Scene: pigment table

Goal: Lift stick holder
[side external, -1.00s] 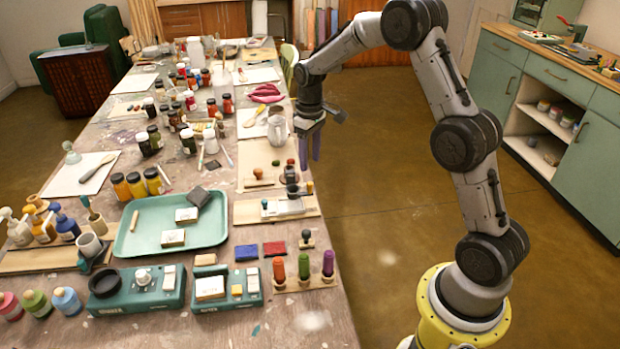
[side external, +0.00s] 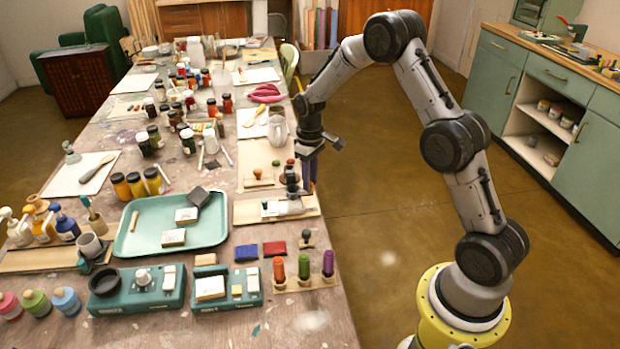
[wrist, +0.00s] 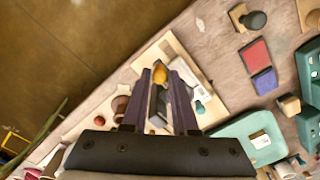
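A wooden rack (side external: 305,283) holding an orange, a green and a purple stick upright stands near the front right table edge; I cannot tell whether it is the stick holder named. My gripper (side external: 308,188) is farther back, pointing down over the right end of a pale board (side external: 246,212). In the wrist view its two purple fingers (wrist: 160,78) stand apart, with an orange-tan knob (wrist: 159,74) and a dark piece showing between them. Contact with either cannot be told. A pale block (wrist: 186,72) lies beside the right finger. The side view hides the knob behind the fingers.
A dark-knobbed stamp (side external: 306,236), a red pad (side external: 274,248) and a blue pad (side external: 246,251) lie in front of the board. A green tray (side external: 150,243) is to the left. The table's right edge is close by, with open floor beyond.

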